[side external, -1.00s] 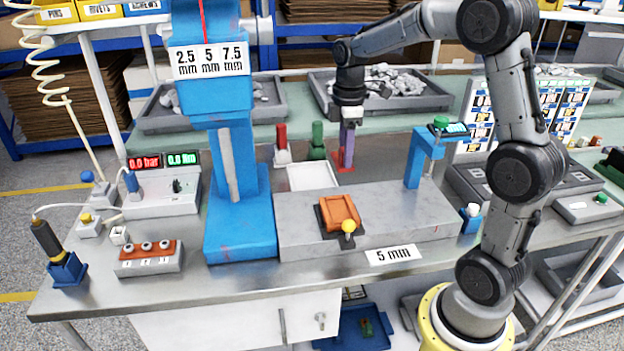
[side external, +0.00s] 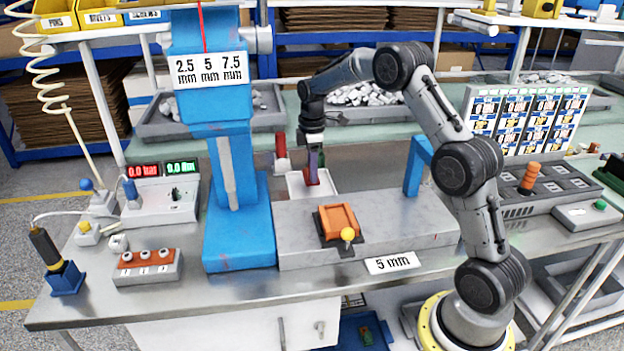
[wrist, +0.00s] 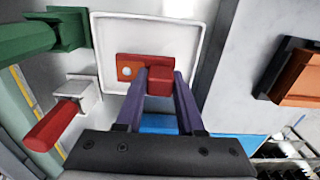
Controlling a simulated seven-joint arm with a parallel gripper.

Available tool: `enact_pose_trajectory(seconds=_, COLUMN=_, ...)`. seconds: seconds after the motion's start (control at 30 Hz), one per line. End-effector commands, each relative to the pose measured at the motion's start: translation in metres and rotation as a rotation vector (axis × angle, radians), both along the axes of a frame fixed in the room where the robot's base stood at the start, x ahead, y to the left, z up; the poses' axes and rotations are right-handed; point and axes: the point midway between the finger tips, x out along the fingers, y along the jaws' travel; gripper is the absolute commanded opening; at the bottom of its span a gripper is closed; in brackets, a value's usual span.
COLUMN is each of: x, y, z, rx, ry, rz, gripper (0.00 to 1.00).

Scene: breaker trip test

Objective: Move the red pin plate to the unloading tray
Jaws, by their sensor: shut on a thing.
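The red pin plate (wrist: 130,66) is a small flat red piece with a raised red block and a round white spot. My gripper (wrist: 160,75) has its purple fingers shut on the raised block. In the wrist view the plate lies within the outline of the white unloading tray (wrist: 190,30). In the side view my gripper (side external: 314,165) points down over the tray (side external: 296,190), with the red plate (side external: 312,178) low at its tips. I cannot tell whether the plate touches the tray floor.
A red handle in a white base (side external: 282,155) stands behind the tray; a green one (wrist: 65,28) is close by in the wrist view. The grey fixture block with an orange piece (side external: 338,222) is in front. The blue press (side external: 236,200) stands to the left.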

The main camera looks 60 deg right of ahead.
Motion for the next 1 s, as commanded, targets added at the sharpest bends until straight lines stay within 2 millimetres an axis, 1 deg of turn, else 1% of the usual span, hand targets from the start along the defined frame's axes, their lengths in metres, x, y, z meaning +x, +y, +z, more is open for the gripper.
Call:
enact_pose_trajectory(seconds=0.03, x=0.002, y=-0.001, z=-0.005, rx=0.001, ry=0.002, rz=0.0, gripper=0.0)
enact_pose_trajectory(seconds=0.17, x=0.001, y=0.0, z=-0.025, rx=0.001, ry=0.004, rz=0.0, gripper=0.0)
enact_pose_trajectory(seconds=0.23, x=0.001, y=0.0, z=-0.031, rx=0.001, ry=0.002, rz=0.0, gripper=0.0)
enact_pose_trajectory(seconds=0.63, x=0.001, y=-0.001, z=-0.036, rx=0.0, ry=0.0, rz=0.0, gripper=0.0)
enact_pose_trajectory(seconds=0.67, x=0.001, y=-0.001, z=-0.036, rx=0.0, ry=0.0, rz=0.0, gripper=0.41)
enact_pose_trajectory(seconds=0.7, x=0.001, y=-0.001, z=-0.036, rx=0.0, ry=0.0, rz=0.0, gripper=0.48)
enact_pose_trajectory(seconds=0.77, x=0.001, y=-0.001, z=-0.036, rx=0.001, ry=0.001, rz=0.0, gripper=0.59)
enact_pose_trajectory(seconds=0.8, x=0.001, y=-0.001, z=-0.036, rx=0.001, ry=0.001, rz=0.0, gripper=0.66)
enact_pose_trajectory(seconds=0.83, x=0.001, y=-0.001, z=-0.036, rx=0.001, ry=0.001, rz=0.0, gripper=0.67)
enact_pose_trajectory(seconds=1.0, x=0.001, y=-0.001, z=-0.036, rx=0.001, ry=0.001, rz=0.0, gripper=0.67)
